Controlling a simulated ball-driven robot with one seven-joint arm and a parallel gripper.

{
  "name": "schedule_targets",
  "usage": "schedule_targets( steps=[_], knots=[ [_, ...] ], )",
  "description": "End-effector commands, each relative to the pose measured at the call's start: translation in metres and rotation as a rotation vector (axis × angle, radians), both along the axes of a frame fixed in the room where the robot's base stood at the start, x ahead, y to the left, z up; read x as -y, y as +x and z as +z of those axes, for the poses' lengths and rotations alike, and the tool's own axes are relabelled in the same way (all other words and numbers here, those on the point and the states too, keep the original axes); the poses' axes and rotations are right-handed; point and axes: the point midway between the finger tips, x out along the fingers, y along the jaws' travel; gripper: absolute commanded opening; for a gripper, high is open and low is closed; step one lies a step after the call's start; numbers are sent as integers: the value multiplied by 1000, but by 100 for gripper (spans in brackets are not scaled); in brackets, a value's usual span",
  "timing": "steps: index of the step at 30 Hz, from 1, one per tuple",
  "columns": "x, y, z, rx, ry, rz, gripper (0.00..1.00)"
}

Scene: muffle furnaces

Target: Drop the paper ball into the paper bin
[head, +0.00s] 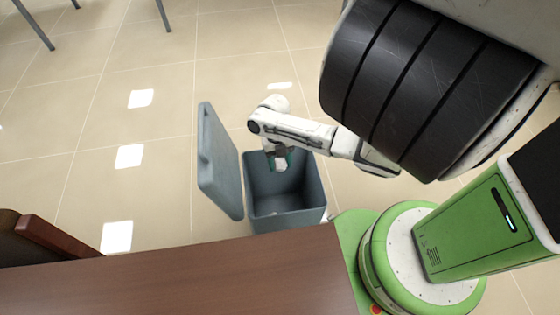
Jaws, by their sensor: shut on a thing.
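The paper bin (283,219) is a blue-grey open box on the tiled floor, just beyond the brown table edge. Its lid (220,162) stands open on the left. The fingers partly hide the ball. I cannot tell its exact height above the rim.
A brown table top (190,280) fills the bottom, close to the bin's near side. A chair-like brown piece (50,240) is at the lower left. Thin metal legs show at the upper left. The tiled floor left of the lid is clear.

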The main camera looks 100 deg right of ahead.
Motion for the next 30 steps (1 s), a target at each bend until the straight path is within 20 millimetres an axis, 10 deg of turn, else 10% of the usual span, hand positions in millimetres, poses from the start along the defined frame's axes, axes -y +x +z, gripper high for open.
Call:
schedule_targets(
  steps=[4,5,14,30],
  knots=[
    [0,0,1,0,0,0,27],
    [0,0,1,0,0,0,56],
    [0,0,1,0,0,0,85],
    [12,2,37,-1,-4,3,85]
  ],
)
